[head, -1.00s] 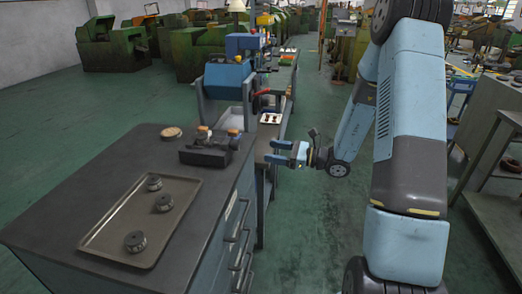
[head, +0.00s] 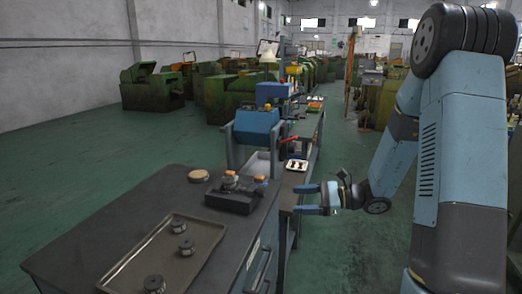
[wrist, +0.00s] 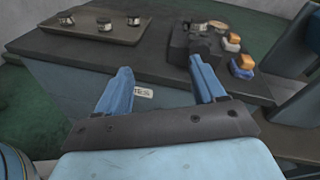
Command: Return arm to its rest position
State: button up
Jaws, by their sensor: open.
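My blue arm rises on the right side of the head view and bends down to my gripper (head: 308,199). The gripper is open and empty, its two fingers pointing left, just off the right side of the dark-topped cabinet (head: 95,238). In the wrist view the two blue fingers (wrist: 162,88) stand apart with nothing between them, facing the cabinet's side. The gripper appears apart from the cabinet.
A tray (head: 196,255) on the cabinet holds three dark round parts. A dark fixture (head: 232,198) with orange-topped pieces and a round tan disc (head: 198,175) stand behind it. A bench with a blue machine (head: 257,125) lies beyond.

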jog(key=s+r+n+g+h, duration=0.2)
jog(key=s+r+n+h, duration=0.25)
jog(key=s, duration=0.25)
jog(key=s+r+n+g+h, duration=0.2)
jog(key=s+r+n+h, duration=0.1)
jog(key=s+n, duration=0.3)
jog(key=s+d+r+n+t+h, duration=0.6)
jog(key=s+d+r+h, duration=0.2)
jog(key=s+r, duration=0.1)
jog(key=shift+s+r, duration=0.15)
jog(key=shift+s, duration=0.55)
jog(key=shift+s+d+r+t+h, duration=0.2)
jog(key=shift+d+r+t+h, duration=0.1)
jog(key=shift+r, duration=0.1)
jog(key=w+d+f+n+t, duration=0.25)
jog(key=w+n, duration=0.25)
jog(key=w, duration=0.9)
jog(key=w+d+f+n+t, duration=0.25)
jog(key=w+n, duration=0.25)
jog(key=w, duration=0.8)
jog(key=n+g+y, duration=0.3)
jog(key=n+y, duration=0.9)
jog(key=y, duration=0.5)
send_near(265, 192)
jog(key=shift+h, duration=0.25)
jog(key=x, duration=0.9)
jog(key=shift+s+a+r, duration=0.1)
jog(key=shift+s+r, duration=0.2)
